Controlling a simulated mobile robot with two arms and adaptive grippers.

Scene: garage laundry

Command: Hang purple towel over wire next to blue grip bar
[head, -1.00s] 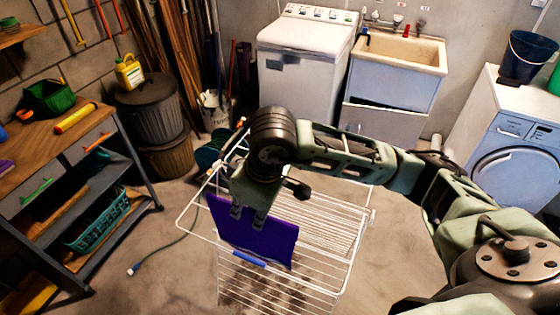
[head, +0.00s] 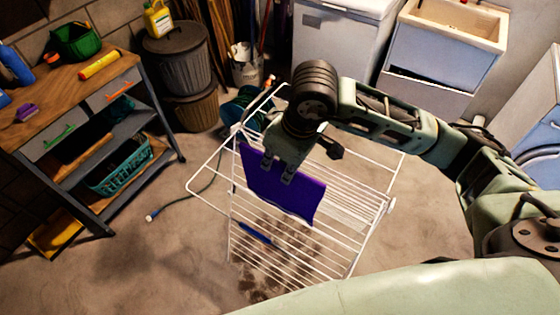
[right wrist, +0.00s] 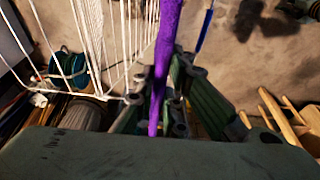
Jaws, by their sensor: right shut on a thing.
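The purple towel (head: 281,188) hangs as a flat sheet from my right gripper (head: 279,171), in front of the upper wires of the white drying rack (head: 352,275) in the head view. My right gripper is shut on its upper edge. In the right wrist view the towel (right wrist: 166,60) runs edge-on up from between the fingers (right wrist: 160,105). The blue grip bar (head: 258,235) is on the rack, below and left of the towel's lower edge. It shows in the right wrist view as a blue strip (right wrist: 204,32). I cannot tell whether the towel touches a wire. My left gripper is not in view.
A wooden workbench (head: 60,105) with a teal basket (head: 118,172) on its shelf stands at the left. A hose reel (head: 240,110) is behind the rack.

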